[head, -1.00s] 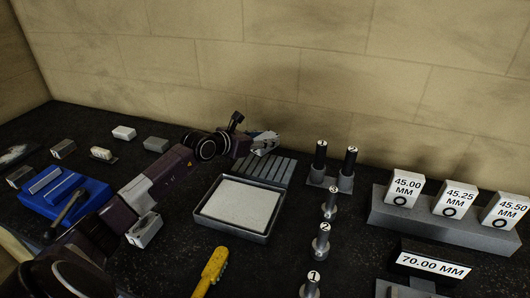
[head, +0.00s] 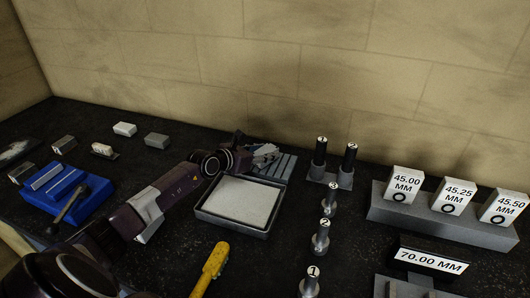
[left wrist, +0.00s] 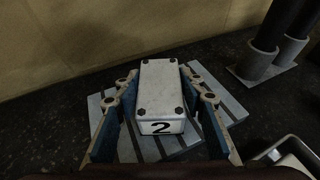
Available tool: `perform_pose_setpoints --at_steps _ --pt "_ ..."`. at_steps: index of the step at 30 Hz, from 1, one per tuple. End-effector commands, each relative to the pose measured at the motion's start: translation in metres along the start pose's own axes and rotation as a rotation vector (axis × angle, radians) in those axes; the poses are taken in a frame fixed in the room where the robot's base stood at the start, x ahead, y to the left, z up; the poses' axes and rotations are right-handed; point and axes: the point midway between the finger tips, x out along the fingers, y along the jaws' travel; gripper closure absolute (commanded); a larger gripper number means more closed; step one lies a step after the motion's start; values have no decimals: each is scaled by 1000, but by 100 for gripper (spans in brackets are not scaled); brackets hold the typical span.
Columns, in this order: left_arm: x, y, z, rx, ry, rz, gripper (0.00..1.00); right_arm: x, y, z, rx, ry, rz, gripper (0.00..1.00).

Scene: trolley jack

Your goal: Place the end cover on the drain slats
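The end cover (left wrist: 161,88) is a whitish block with dark corner bolts and a black "2" on its near face. My left gripper (left wrist: 160,80) has a finger along each side of it, the tips close against its sides. The drain slats (head: 284,168), grey parallel bars, lie behind the shallow tray. In the left wrist view, the slats (left wrist: 222,98) show beneath and on both sides of the cover. Whether the cover touches them cannot be told. In the head view, my left gripper (head: 264,153) covers the slats' far left part. My right gripper is out of view.
The tray (head: 237,229) with a pale pad is just in front of the slats. A two-post stand (head: 323,177) is to their right, and numbered pins stand nearer. A yellow-handled tool (head: 212,265) lies in front. The wall is close behind.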

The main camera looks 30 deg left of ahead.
Motion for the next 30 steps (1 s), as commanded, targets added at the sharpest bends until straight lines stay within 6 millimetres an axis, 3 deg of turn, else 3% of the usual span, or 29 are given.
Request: perform_pose_setpoints --at_steps 4,16,30 --pt "0 0 0 0 1 0 47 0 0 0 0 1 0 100" --pt "-7 0 0 0 2 0 47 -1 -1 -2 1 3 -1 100" --pt "-78 0 -2 0 4 0 47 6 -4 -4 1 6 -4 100"
